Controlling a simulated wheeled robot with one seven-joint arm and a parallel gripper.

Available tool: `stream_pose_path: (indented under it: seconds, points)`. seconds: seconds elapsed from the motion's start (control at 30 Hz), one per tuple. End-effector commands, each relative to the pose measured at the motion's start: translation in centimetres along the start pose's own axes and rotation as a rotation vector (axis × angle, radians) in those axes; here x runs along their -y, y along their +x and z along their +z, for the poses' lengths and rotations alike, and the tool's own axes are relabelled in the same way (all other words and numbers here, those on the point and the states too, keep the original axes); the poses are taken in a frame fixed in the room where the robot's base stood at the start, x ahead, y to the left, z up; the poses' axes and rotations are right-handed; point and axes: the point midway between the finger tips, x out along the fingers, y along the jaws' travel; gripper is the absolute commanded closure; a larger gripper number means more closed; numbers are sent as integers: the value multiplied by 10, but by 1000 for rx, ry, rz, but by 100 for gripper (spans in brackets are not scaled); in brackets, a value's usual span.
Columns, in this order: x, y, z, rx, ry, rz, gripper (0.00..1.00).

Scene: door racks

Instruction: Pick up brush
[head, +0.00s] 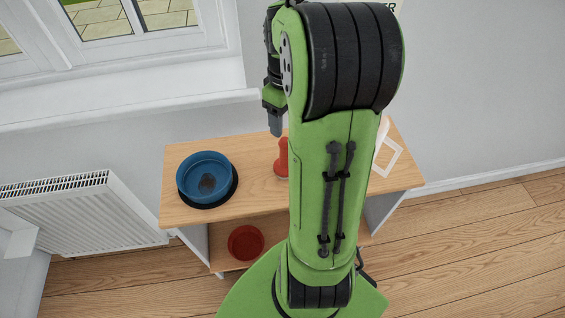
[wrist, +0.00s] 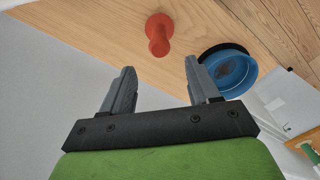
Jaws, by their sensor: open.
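A red object (head: 283,157) with a round end and a short handle stands on the wooden table top, partly behind my arm. It may be the brush, but I cannot tell for sure. In the wrist view the red object (wrist: 158,36) shows ahead of and between my fingertips, apart from them. My gripper (wrist: 158,69) is open and empty, its two grey fingers spread. In the head view my gripper (head: 275,127) points down near the back edge of the table, close to the red object and mostly covered by my arm.
A blue bowl (head: 203,166) with a dark patch inside sits left on the table (head: 245,198); it also shows in the wrist view (wrist: 240,72). A red bowl (head: 246,242) is on the lower shelf. A white frame-like thing (head: 397,150) is at right. A radiator (head: 80,215) stands left.

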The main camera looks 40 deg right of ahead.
Motion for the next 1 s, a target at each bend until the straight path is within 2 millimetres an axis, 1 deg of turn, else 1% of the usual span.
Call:
stream_pose_path:
  seconds: [0.03,0.13,0.2,0.33,0.53,0.63,0.83,1.0]
  points:
    - [0,18,1,4,2,-4,39]
    - [0,41,1,4,3,-3,39]
    - [0,52,1,2,3,-2,39]
    - [0,65,0,1,1,-2,39]
    - [1,103,-1,2,3,-2,39]
    - [1,111,-2,1,1,-1,39]
    - [1,110,-2,0,1,1,39]
    - [1,110,-2,0,2,1,65]
